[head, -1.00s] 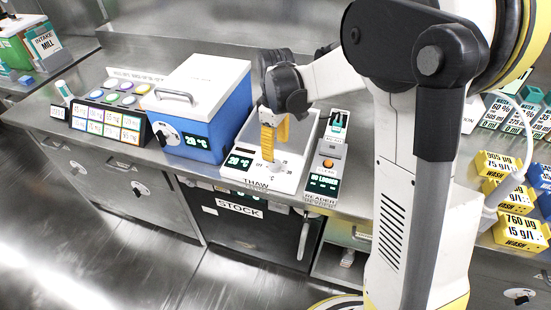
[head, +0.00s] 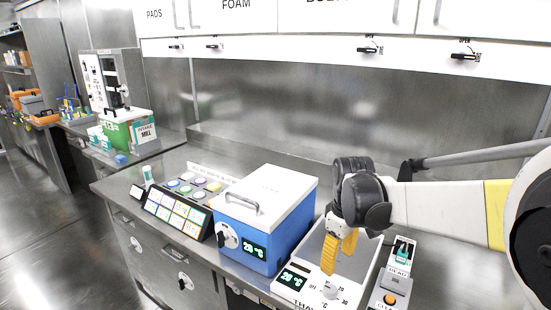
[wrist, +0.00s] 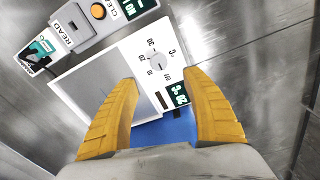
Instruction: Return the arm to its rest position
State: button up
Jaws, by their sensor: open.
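My gripper (head: 340,252) has yellow fingers and is open and empty. In the head view it hangs over the white thaw unit (head: 372,285), whose display reads 20 °C. In the wrist view the two fingers (wrist: 163,115) are spread wide apart, with the thaw unit's dial (wrist: 157,62) showing beyond them. My arm reaches in from the right of the head view, its white link roughly level above the counter. I cannot tell the exact height of the fingertips above the thaw unit.
A blue box with a white lid (head: 262,222) stands left of the thaw unit. The reader (head: 392,285) stands close on its right. A panel of coloured pads (head: 180,204) is farther left. White wall cabinets (head: 345,28) hang above the counter. A green mill (head: 128,128) stands at the back left.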

jog(key=s+r+m+t, duration=0.2)
jog(key=s+m+t, duration=0.1)
jog(key=s, duration=0.6)
jog(key=s+r+m+t, duration=0.3)
jog(key=s+m, duration=0.2)
jog(key=s, duration=0.4)
jog(key=shift+s+t, duration=0.2)
jog(key=shift+t, duration=0.1)
jog(key=shift+a, duration=0.1)
dwell(1.7)
